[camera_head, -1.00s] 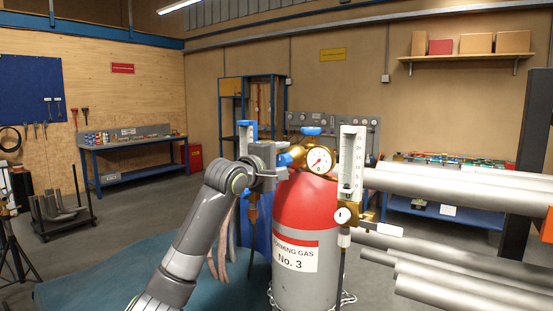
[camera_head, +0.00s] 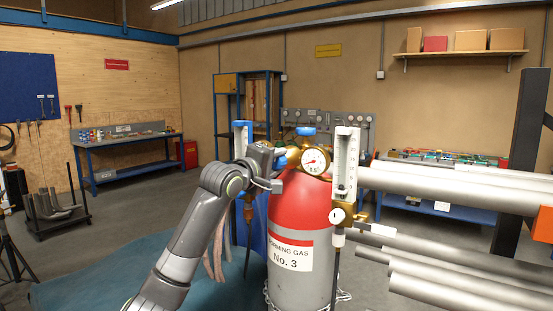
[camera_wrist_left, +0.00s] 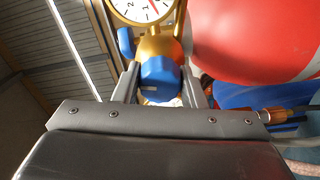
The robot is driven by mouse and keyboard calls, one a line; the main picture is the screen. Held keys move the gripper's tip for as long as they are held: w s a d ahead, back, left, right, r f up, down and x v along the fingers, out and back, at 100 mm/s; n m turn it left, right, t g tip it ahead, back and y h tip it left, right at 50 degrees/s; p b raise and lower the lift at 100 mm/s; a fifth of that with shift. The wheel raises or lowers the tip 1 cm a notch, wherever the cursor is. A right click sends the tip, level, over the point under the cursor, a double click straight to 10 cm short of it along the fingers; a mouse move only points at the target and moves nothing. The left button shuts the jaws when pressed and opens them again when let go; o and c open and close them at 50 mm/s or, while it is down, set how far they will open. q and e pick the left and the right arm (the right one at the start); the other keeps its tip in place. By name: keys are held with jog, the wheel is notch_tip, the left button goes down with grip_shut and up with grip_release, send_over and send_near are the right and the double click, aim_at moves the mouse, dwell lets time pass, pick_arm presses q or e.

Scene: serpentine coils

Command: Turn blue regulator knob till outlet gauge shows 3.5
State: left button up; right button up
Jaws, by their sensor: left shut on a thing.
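The blue regulator knob (camera_wrist_left: 160,82) sits between the two fingers of my left gripper (camera_wrist_left: 160,88) in the wrist view, and the gripper is shut on it. In the head view the knob is largely hidden by my left gripper (camera_head: 277,168). The brass regulator joins the knob to a round white gauge (camera_head: 315,161) with a red needle. In the head view the needle points to the left and slightly up. My right gripper is not in view.
The red-topped gas cylinder (camera_head: 297,213) stands under the regulator. A flowmeter (camera_head: 344,170) stands upright to its right. Another blue handle (camera_head: 305,131) tops the valve. Grey pipes (camera_head: 440,188) reach in from the right. A second blue-topped flowmeter (camera_head: 242,138) stands behind my gripper.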

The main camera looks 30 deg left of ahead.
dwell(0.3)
pick_arm(q)
jog(key=m+p, duration=0.1)
jog(key=m, duration=0.1)
jog(key=shift+m, duration=0.3)
jog(key=shift+f+m+p, duration=0.1)
jog(key=shift+m+p, duration=0.2)
jog(key=shift+m, duration=0.2)
